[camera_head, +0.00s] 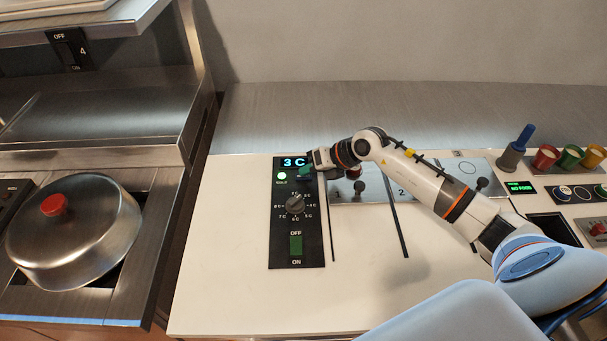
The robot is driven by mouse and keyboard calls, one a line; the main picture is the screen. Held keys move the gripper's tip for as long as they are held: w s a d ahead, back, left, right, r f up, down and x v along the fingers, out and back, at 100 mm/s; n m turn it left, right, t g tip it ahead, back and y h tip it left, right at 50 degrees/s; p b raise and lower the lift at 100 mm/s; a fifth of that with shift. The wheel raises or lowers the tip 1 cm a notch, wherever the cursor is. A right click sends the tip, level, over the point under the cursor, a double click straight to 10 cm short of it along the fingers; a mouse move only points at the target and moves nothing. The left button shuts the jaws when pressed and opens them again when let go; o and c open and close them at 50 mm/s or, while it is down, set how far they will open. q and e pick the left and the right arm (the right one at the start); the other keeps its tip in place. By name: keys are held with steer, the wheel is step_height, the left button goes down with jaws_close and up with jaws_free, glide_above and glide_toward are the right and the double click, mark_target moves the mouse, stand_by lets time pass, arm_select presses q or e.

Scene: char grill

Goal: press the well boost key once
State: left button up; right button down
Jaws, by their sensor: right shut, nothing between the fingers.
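A black control panel (283,235) stands on the white counter, with a blue "3 C" display (293,162), a lit green light (282,176) marked COLD, a round dial (295,205) and a green OFF/ON switch (296,245). My right gripper (305,173) is shut and empty at the upper right of this panel, just below and right of the display. It covers that corner, and I cannot make out a key labelled well boost there. I cannot tell whether the fingertips touch the panel. My left gripper is not in view.
Metal lids with knobs (360,188) lie right of the panel, partly under my right arm. A domed metal cover (75,228) with a red knob sits on the left. Coloured cups (545,157) and another panel (575,193) are at the right. The front counter (230,290) is clear.

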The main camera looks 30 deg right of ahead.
mark_target(309, 178)
steer(key=shift+r, duration=0.55)
step_height(309, 178, up, 5)
steer(key=p, duration=0.4)
stand_by(0.8)
